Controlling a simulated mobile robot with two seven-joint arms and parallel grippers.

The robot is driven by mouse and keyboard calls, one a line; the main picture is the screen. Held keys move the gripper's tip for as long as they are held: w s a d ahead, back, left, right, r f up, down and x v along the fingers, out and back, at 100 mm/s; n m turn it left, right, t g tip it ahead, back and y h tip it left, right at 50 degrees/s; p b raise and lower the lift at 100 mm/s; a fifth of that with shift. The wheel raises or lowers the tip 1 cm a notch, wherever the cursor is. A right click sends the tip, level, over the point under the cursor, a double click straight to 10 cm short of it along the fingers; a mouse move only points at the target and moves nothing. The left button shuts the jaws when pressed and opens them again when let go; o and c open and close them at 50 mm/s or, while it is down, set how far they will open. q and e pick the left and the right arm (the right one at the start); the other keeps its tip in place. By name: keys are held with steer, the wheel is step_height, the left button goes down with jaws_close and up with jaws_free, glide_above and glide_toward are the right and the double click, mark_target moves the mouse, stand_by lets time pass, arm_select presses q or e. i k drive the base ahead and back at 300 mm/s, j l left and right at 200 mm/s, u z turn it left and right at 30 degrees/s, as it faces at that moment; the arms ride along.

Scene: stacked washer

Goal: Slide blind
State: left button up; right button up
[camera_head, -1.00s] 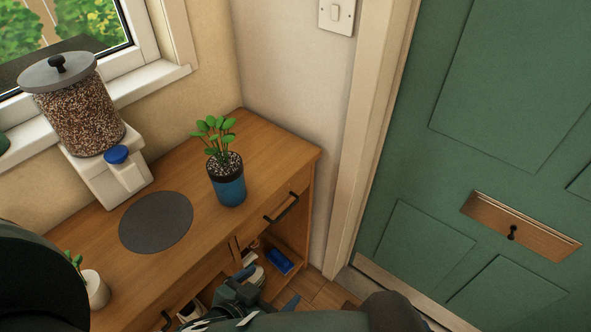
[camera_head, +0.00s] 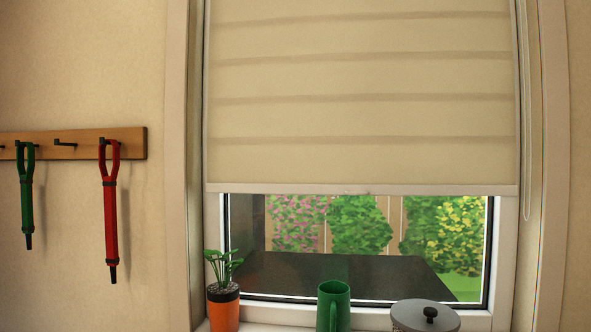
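A cream fabric blind (camera_head: 360,100) with horizontal folds hangs over the upper part of the window. Its white bottom bar (camera_head: 360,189) sits above the lower part of the glass, which is uncovered. A thin looped cord (camera_head: 527,120) hangs down along the right side of the window frame. Neither of my grippers shows in this view, so I cannot see what they hold.
On the sill stand an orange pot with a plant (camera_head: 223,308), a green mug (camera_head: 333,308) and a grey lidded container (camera_head: 425,316).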

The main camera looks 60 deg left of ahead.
mark_target(420, 165)
steer(key=u, duration=1.8)
